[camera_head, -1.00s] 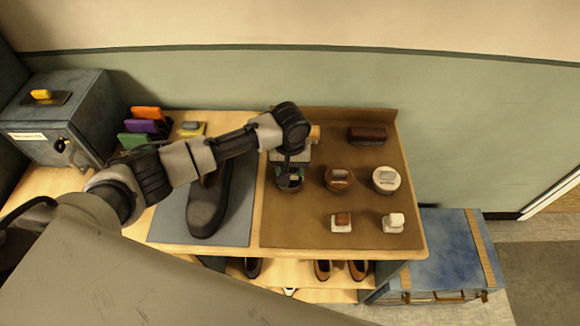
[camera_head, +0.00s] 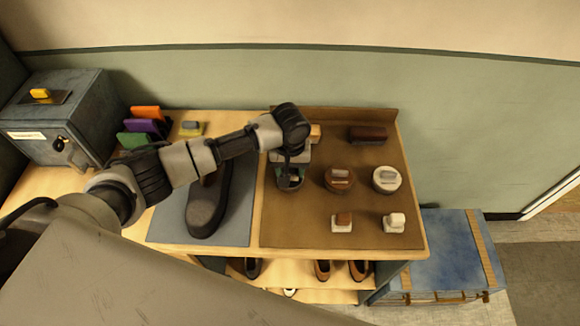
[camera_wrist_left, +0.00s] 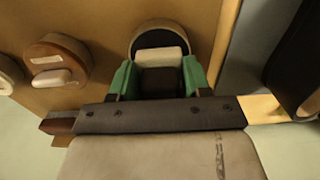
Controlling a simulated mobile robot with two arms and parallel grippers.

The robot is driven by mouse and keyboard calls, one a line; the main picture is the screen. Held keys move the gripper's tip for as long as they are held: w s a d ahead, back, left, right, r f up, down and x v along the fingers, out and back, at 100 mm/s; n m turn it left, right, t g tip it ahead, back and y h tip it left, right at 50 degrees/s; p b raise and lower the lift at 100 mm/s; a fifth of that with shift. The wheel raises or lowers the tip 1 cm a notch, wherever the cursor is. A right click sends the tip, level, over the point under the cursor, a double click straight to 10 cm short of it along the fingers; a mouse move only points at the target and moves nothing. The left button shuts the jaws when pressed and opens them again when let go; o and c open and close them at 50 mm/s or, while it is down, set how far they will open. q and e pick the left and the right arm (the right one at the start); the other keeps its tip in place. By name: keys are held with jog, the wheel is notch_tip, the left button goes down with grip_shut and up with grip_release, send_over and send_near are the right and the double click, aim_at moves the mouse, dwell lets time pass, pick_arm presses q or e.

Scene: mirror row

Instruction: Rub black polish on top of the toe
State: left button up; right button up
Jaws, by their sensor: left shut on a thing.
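The dark shoe (camera_head: 207,205) lies on the blue-grey mat (camera_head: 170,228), its toe toward the front edge; my left arm crosses over its back part. My left gripper (camera_head: 291,178) points down at the black polish tin (camera_head: 285,187) on the brown mat. In the left wrist view, its green fingers (camera_wrist_left: 160,78) are shut on a small applicator (camera_wrist_left: 160,56) with a pale part and a dark part. The applicator is over or in the round black tin (camera_wrist_left: 158,38); I cannot tell whether it touches the polish. My right gripper is not in view.
A brown tin (camera_head: 338,180) and a pale tin (camera_head: 387,181), each with a block on top, stand right of the gripper. Two small blocks (camera_head: 342,222) (camera_head: 394,223) lie in front, a dark brush (camera_head: 367,135) behind. A grey box (camera_head: 60,115) stands at left.

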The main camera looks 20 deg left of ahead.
pick_arm(q)
jog(key=shift+f, duration=0.4)
dwell(0.4)
dwell(0.5)
jog(key=shift+s+f+p, duration=0.15)
jog(key=shift+s+p, duration=0.05)
jog(key=shift+p, duration=0.2)
dwell(1.2)
jog(key=shift+w+p, duration=0.1)
jog(key=shift+p, duration=0.3)
dwell(1.4)
notch_tip(320, 180, up, 2)
jog(key=shift+w+r+p, duration=0.1)
jog(key=shift+w+p, duration=0.05)
jog(key=shift+p, duration=1.1)
notch_tip(320, 180, up, 3)
jog(key=p, duration=0.3)
jog(key=shift+r+p, duration=1)
jog(key=shift+p, duration=0.05)
